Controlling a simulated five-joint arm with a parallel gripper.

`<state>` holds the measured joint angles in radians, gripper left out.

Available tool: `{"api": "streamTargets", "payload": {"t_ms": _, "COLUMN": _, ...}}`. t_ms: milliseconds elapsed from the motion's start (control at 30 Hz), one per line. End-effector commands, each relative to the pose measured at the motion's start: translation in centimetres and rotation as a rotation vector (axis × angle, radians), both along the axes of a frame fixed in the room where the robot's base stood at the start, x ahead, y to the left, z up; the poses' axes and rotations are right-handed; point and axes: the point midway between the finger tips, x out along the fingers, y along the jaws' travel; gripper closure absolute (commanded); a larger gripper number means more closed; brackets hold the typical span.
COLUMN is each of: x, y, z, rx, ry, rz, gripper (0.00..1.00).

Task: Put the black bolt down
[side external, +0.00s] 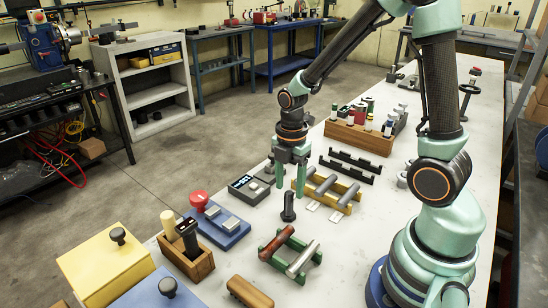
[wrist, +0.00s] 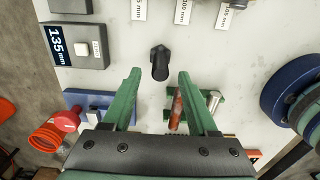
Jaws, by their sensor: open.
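The black bolt (side external: 288,208) stands upright on the pale bench top (side external: 330,232), free of any holder. In the wrist view the bolt (wrist: 159,62) shows on bare bench, just beyond the line between my two green fingertips. My gripper (side external: 291,182) points down above and close to the bolt, with its fingers spread apart and nothing between them. In the wrist view my gripper (wrist: 159,78) is wide open and empty. I see a gap between each finger and the bolt.
A green rack (side external: 292,256) with a rusty and a silver bar lies in front of the bolt. A yellow rack (side external: 329,190) stands to its right. A blue block with a red knob (side external: 199,199) and a grey gauge box (side external: 248,189) are to the left. A wooden box (side external: 186,262) is nearer.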

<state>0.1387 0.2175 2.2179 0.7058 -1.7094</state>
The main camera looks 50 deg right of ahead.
Motion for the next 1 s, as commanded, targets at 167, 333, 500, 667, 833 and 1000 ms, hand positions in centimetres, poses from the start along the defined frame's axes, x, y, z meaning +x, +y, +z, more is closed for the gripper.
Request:
{"api": "streamTargets", "payload": {"t_ms": 167, "x": 0.1, "y": 0.0, "z": 3.7, "rx": -0.001, "ry": -0.007, "rz": 0.000, "gripper": 0.41}}
{"api": "streamTargets", "payload": {"t_ms": 333, "x": 0.1, "y": 0.0, "z": 6.3, "rx": 0.000, "ry": -0.004, "rz": 0.000, "gripper": 0.41}}
{"api": "streamTargets", "payload": {"t_ms": 500, "x": 0.0, "y": 0.0, "z": 7.6, "rx": 0.000, "ry": -0.003, "rz": -0.004, "gripper": 0.41}}
{"api": "streamTargets", "payload": {"t_ms": 667, "x": -0.3, "y": 0.5, "z": 8.9, "rx": -0.003, "ry": -0.045, "rz": -0.128, "gripper": 0.41}}
{"api": "streamTargets", "payload": {"t_ms": 833, "x": -1.1, "y": 1.6, "z": 11.6, "rx": 0.022, "ry": -0.158, "rz": -0.467, "gripper": 0.41}}
{"api": "streamTargets", "payload": {"t_ms": 1000, "x": -2.3, "y": 2.8, "z": 14.0, "rx": 0.107, "ry": -0.274, "rz": -0.859, "gripper": 0.41}}
